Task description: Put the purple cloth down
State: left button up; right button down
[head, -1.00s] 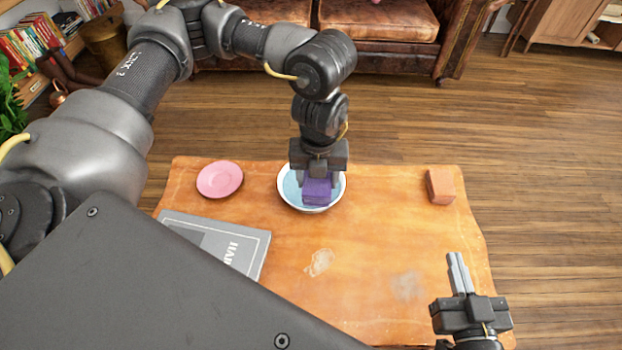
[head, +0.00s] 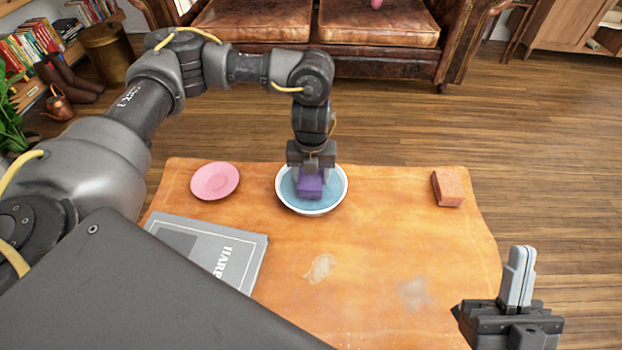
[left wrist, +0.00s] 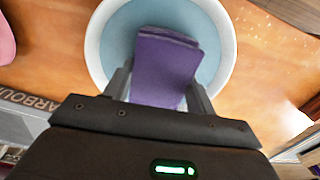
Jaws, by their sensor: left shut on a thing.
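The purple cloth (head: 311,187) is a small folded block. My left gripper (head: 311,176) is shut on it and holds it over the white-rimmed bowl (head: 314,211) with a blue inside. In the left wrist view the cloth (left wrist: 165,65) sits between the two fingers, within the outline of the bowl (left wrist: 96,50). I cannot tell whether the cloth touches the bowl's bottom. My right gripper (head: 519,277) is empty, its fingers together, near the table's front right corner.
A pink plate (head: 215,181) lies left of the bowl. A grey book (head: 215,245) lies at the front left. An orange-brown block (head: 448,188) sits at the right. The tabletop (head: 375,235) between bowl and block is clear.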

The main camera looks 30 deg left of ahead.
pick_arm(q)
jog(key=shift+f, duration=0.2)
pick_arm(e)
jog(key=shift+s+d+r+t, duration=0.2)
jog(key=shift+d+t, duration=0.05)
jog(key=shift+t, duration=0.15)
pick_arm(q)
jog(key=shift+f, duration=0.1)
jog(key=o, duration=0.9)
jog(key=shift+r, duration=0.2)
notch_tip(320, 180, up, 9)
jog(key=p, duration=0.3)
jog(key=shift+p, duration=0.4)
notch_tip(320, 180, up, 3)
jog(key=shift+f+p, duration=0.1)
jog(key=shift+p, duration=0.25)
pick_arm(e)
jog(key=w+a+f+g+h, duration=0.2)
jog(key=a+f+g, duration=0.1)
jog(key=f+g, duration=0.4)
jog(key=shift+w+a+f+n+g+h, duration=0.2)
jog(key=shift+a+f+n+g+h, duration=0.15)
jog(key=shift+g, duration=0.35)
